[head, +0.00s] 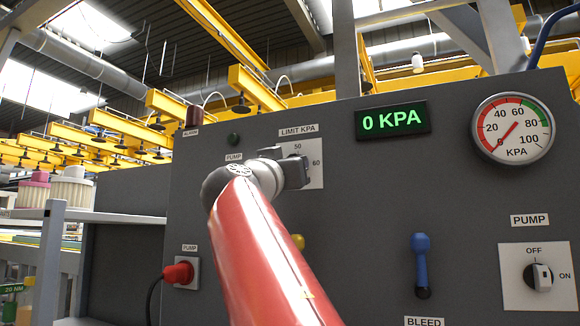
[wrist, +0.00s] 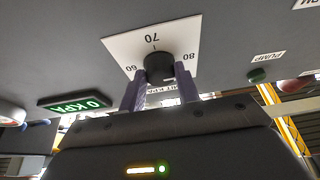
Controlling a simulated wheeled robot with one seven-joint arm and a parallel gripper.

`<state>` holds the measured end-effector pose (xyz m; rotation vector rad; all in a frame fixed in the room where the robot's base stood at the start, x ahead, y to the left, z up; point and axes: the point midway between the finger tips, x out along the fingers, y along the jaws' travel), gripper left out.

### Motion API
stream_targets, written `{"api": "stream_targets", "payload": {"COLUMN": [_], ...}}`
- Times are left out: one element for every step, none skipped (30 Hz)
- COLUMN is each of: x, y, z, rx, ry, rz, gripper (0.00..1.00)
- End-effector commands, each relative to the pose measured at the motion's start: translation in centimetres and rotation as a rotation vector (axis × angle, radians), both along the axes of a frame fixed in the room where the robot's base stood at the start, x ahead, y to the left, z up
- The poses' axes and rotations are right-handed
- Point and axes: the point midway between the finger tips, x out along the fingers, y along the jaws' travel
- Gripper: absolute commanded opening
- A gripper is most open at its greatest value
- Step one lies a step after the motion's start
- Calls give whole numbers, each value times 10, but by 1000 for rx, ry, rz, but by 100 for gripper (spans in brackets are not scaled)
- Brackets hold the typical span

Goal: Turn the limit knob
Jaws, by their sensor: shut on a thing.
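The limit knob (wrist: 158,67) is a dark round knob on a white dial plate (wrist: 120,45) on the grey panel. In the wrist view the plate is upside down, with 60 at the left, 70 above the knob and 80 at the right. My gripper (wrist: 159,88) is shut on the knob, one purple-grey finger on each side. I cannot make out the knob's pointer.
The green display (head: 391,121) reads 0 KPA, and the round gauge (head: 513,129) has its needle near 0. A blue bleed lever (head: 421,262) and a pump switch (head: 539,276) are at the lower right. A red plug (head: 178,273) sticks out at the lower left.

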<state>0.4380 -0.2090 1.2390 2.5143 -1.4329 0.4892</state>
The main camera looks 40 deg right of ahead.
Motion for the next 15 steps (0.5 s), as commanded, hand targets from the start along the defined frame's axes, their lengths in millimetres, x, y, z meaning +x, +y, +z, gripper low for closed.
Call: {"api": "stream_targets", "payload": {"x": [0,0,-1,-1,-1,-2,-2,-2,-3,-3,-3,-4,-4,-4,-4], "y": [0,0,-1,-1,-1,-1,-1,-1,-1,-2,-2,-2,-2,-2,-2], "z": [0,0,0,0,0,1,1,1,1,1,1,2,3,3,3], "rx": [-6,-11,-18,-25,-33,-44,-53,-63,-77,-90,-102,-120,-135,-148,-167], "ry": [10,19,31,42,53,72,88,105,131,153,173,204,227,252,284], "rz": [-1,0,0,-1,-1,0,0,1,0,-1,0,-1,-1,0,0], "gripper": [9,9,9,9,9,9,9,9,9,9,9,9,9,9,9]}}
